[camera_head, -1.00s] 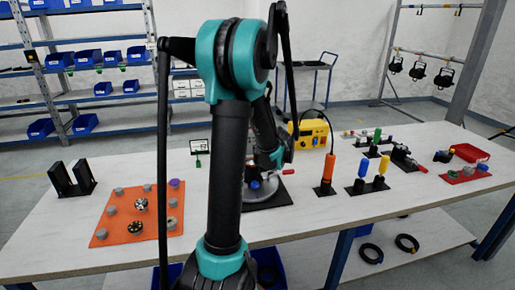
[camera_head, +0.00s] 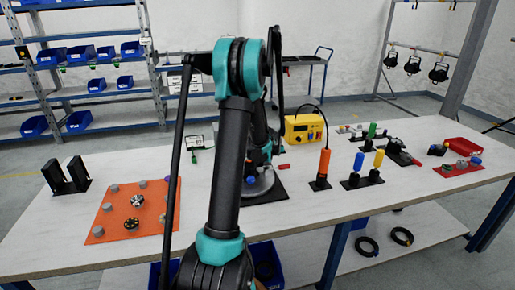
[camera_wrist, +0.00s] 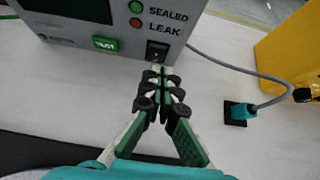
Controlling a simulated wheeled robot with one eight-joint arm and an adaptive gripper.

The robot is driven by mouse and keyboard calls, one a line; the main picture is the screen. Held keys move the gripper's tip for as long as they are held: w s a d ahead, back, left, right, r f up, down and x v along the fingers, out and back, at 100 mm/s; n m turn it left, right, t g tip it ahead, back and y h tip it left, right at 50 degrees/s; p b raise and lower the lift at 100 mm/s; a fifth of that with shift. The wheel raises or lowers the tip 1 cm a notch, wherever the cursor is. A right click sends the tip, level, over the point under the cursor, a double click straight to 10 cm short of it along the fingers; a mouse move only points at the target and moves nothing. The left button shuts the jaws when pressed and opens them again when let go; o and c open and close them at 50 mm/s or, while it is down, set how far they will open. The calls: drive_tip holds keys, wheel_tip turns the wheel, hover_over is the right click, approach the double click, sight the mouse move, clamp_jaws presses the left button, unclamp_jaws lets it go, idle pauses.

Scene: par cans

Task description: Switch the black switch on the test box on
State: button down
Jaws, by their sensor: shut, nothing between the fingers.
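The test box (camera_wrist: 75,37) is a grey box at the top of the wrist view, with a dark screen, a green SEALED light and a red LEAK light. Its black switch (camera_wrist: 157,51) sits low on the front face, below the LEAK light. Which way the switch is set I cannot tell. My gripper (camera_wrist: 160,75) is shut and empty. Its fingertips are just below the switch in the picture, very close; whether they touch it is unclear. In the head view my arm hides the gripper and the test box.
A green part (camera_wrist: 105,43) is on the box front, left of the switch. A grey cable (camera_wrist: 225,66) runs right to a teal connector (camera_wrist: 243,111) near a yellow case (camera_wrist: 290,50).

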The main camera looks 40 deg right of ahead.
drive_tip(key=shift+w+d+r, duration=0.1)
drive_tip(key=shift+w+d, duration=0.3)
drive_tip(key=shift+w, duration=0.35)
drive_tip(key=shift+w+d+r, duration=0.4)
drive_tip(key=shift+w, duration=0.3)
drive_tip(key=shift+r, duration=0.2)
drive_tip(key=shift+r, duration=0.6)
